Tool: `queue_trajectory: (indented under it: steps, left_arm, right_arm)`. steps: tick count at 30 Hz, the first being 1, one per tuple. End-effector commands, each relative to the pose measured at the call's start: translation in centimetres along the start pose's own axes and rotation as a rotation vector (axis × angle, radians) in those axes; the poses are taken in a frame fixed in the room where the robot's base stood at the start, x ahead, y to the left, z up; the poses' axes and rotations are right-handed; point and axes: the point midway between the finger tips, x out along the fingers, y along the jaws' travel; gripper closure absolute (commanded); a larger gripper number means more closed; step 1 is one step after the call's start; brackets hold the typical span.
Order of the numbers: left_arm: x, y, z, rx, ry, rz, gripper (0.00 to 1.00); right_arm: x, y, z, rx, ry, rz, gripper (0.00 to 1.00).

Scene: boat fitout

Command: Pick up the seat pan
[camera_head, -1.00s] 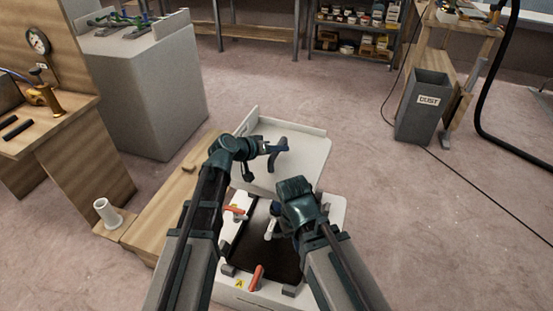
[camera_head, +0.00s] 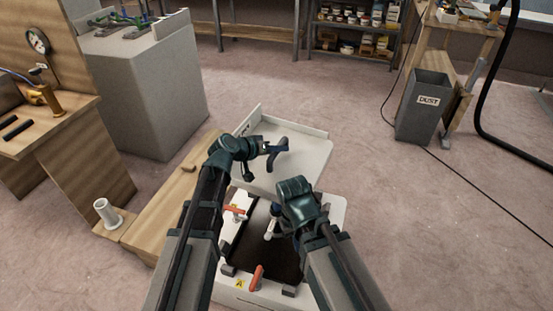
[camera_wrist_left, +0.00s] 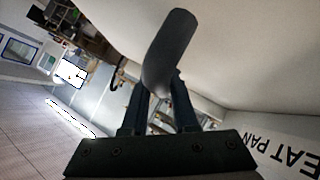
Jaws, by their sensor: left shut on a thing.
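The seat pan (camera_head: 306,158) is a white panel with a raised back lip and a dark curved handle (camera_head: 279,155) on top. My left gripper (camera_head: 270,149) is shut on this handle. The left wrist view shows the dark handle (camera_wrist_left: 168,50) between the two fingers, and the white seat pan (camera_wrist_left: 275,75) with lettering ending in "EAT PAN".
A white base (camera_head: 336,210) with a dark recessed top and orange levers (camera_head: 257,277) sits in front of the pan. A wooden bench (camera_head: 180,190) with a white cup-like fitting (camera_head: 107,213) is at left. A grey dust bin (camera_head: 424,105) stands at right; open floor lies between.

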Motion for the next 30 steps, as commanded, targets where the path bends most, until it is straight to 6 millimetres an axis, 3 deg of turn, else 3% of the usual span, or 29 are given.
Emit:
queue_trajectory:
  steps: [17, 30]
  left_arm:
    - [-0.2, 0.3, -0.5, 0.000, 0.002, 0.001, 1.00]
    - [-2.6, 2.8, -3.7, -0.001, 0.002, 0.001, 1.00]
  right_arm:
    - [-0.6, 0.1, 0.0, 0.000, 0.000, 0.000, 1.00]
    - [-5.2, 0.5, 0.3, 0.000, 0.000, 0.000, 1.00]
